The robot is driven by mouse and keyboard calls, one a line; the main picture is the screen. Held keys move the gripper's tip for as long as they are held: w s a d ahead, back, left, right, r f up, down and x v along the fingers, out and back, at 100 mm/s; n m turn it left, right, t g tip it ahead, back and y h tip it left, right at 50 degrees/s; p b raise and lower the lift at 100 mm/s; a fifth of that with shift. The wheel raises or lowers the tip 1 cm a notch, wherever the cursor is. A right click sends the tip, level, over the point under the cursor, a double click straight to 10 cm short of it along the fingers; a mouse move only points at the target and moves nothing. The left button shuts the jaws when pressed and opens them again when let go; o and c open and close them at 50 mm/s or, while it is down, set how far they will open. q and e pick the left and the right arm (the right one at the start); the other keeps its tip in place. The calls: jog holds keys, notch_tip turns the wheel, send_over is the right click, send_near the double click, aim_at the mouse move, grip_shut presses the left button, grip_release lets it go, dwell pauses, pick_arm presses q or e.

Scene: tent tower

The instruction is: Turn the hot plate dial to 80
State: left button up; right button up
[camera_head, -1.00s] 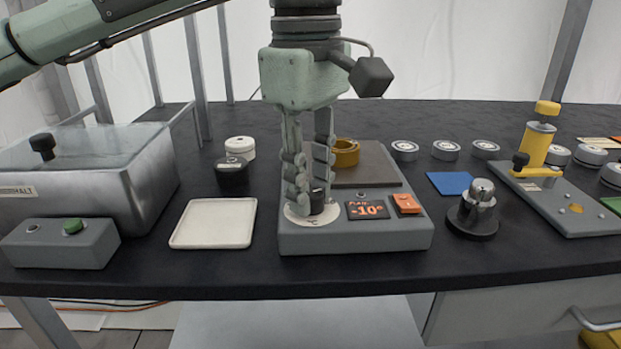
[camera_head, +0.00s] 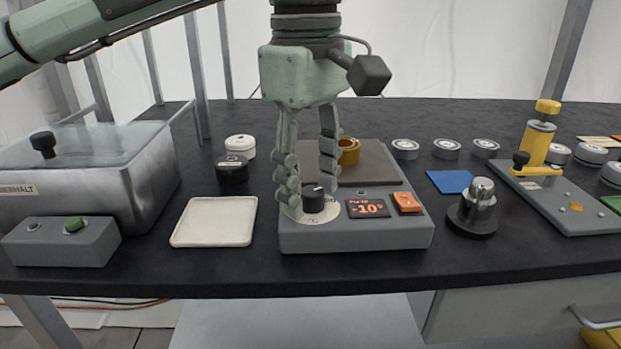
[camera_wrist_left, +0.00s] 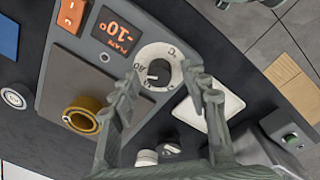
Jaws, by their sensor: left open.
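The grey hot plate (camera_head: 356,236) stands near the table's front edge. Its black dial (camera_head: 313,197) sits on a white scale disc at the front left, and a white pointer line shows on the dial. The dial also shows in the left wrist view (camera_wrist_left: 157,73). The display (camera_head: 367,208) reads about -10° in orange. My left gripper (camera_head: 311,201) is open, pointing down, with one finger on each side of the dial and visible gaps between. It frames the dial in the left wrist view too (camera_wrist_left: 168,84). My right gripper is not in view.
An orange switch (camera_head: 406,202) sits right of the display. A brass-coloured ring (camera_head: 348,151) rests on the heating plate. A white tray (camera_head: 214,222) lies to the left, and a metal weight on a black base (camera_head: 474,208) stands to the right.

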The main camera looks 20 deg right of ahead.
aim_at(308, 193)
pick_arm(q)
notch_tip(308, 193, up, 12)
jog(key=shift+s+a, duration=0.15)
dwell(0.3)
dwell(0.4)
